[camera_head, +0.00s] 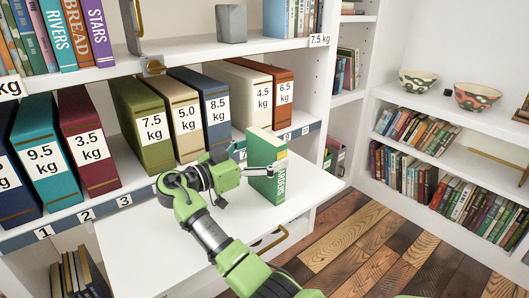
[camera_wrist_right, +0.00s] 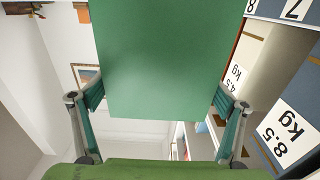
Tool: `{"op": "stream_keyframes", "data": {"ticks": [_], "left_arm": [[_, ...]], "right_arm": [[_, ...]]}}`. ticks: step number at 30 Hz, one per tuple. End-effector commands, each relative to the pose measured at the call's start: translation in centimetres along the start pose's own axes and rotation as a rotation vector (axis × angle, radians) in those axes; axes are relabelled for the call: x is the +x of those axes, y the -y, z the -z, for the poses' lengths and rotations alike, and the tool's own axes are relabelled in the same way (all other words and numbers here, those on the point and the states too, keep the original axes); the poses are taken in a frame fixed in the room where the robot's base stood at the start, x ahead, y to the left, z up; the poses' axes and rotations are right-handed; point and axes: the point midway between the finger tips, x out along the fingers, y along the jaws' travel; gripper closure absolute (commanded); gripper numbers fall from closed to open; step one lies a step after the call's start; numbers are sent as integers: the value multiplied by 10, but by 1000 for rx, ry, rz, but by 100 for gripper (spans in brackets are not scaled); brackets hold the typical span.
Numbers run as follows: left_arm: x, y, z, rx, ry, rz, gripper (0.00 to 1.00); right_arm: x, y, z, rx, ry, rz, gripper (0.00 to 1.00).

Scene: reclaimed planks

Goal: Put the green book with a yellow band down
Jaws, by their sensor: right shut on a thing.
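The green book with a yellow band (camera_head: 267,181) is upright in front of the shelf, over the white pull-out board (camera_head: 150,235). White lettering runs down its spine. My right gripper (camera_head: 262,170) is shut on the book, with a finger across its side. In the right wrist view the book's green cover (camera_wrist_right: 160,60) fills the upper middle, between the two fingers of the gripper (camera_wrist_right: 160,105). I cannot tell whether the book's lower edge touches the board. My left gripper is not in view.
Large volumes with weight labels stand on the shelf behind, including an olive one (camera_head: 143,120) and an orange-brown one (camera_head: 276,95). The board left of my arm is clear. Two bowls (camera_head: 418,82) and rows of books stand on shelves at right. A wooden floor (camera_head: 370,250) lies beyond the board.

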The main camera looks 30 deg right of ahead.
Motion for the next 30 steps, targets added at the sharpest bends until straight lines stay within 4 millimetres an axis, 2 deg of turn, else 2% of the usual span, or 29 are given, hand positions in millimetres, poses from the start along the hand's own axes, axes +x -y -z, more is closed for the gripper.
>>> {"op": "stream_keyframes", "data": {"ticks": [6, 7, 8, 19, 22, 30], "left_arm": [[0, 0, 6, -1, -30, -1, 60], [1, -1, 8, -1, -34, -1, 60], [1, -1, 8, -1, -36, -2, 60], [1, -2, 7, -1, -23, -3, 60], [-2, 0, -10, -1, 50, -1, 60], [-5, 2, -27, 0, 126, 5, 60]], "right_arm": [[0, 0, 1, 3, -3, 0, 46], [0, 0, -1, 1, 0, 0, 8], [0, 0, -1, 1, 0, 0, 0], [0, 0, 1, 0, 0, 0, 0], [0, 0, 4, 0, 0, 0, 0], [-64, 1, 3, 0, 2, 4, 0]]}}
